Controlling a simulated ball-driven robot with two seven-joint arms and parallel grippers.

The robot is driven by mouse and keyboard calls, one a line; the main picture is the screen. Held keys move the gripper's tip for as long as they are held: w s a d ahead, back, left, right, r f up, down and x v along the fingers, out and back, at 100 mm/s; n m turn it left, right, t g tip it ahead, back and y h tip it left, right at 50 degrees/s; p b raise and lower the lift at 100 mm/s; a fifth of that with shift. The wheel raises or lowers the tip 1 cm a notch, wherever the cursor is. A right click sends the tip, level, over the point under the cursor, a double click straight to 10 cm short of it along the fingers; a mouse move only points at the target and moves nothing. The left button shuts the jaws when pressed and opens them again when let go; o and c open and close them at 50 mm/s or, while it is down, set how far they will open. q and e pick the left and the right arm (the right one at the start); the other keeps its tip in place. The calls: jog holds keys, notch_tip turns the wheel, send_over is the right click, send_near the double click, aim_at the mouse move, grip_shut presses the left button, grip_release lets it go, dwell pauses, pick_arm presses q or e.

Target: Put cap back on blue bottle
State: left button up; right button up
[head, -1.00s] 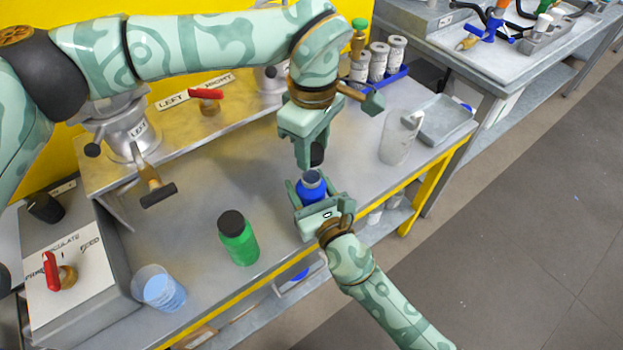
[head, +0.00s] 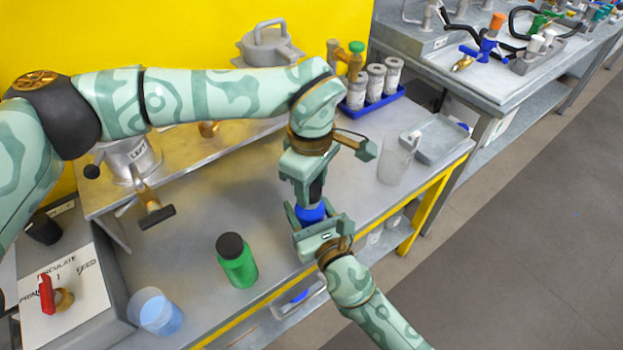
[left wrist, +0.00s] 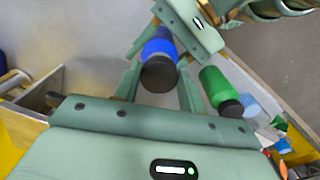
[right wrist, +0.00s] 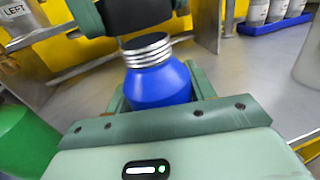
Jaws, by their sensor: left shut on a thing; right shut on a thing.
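The blue bottle (head: 311,214) is upright, held in my right gripper (head: 316,222) above the bench's front part. In the right wrist view, its silver threaded neck (right wrist: 147,50) is bare on top of the blue body (right wrist: 158,87). My left gripper (head: 313,188) is shut on the black cap (head: 316,189) from above. The cap (right wrist: 138,12) is just over the neck; I cannot tell whether they touch. In the left wrist view, the cap (left wrist: 158,75) lines up in front of the blue bottle (left wrist: 160,45).
A green bottle with black cap (head: 237,262) and a beaker of blue liquid (head: 158,313) stand left on the bench. A clear jug (head: 397,160), a metal tray (head: 438,138) and a blue rack of jars (head: 371,100) are at right. The bench middle is clear.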

aim_at(310, 218)
pick_arm(q)
jog(key=shift+f, duration=0.5)
jog(key=shift+f, duration=0.55)
jog(key=m, duration=0.4)
jog(key=shift+m, duration=0.4)
jog(key=m, duration=0.6)
jog(key=shift+a, duration=0.15)
jog(key=m, duration=0.5)
jog(key=shift+a+m, duration=0.1)
jog(key=shift+m, duration=0.2)
jog(key=m, duration=0.3)
jog(key=o, duration=0.9)
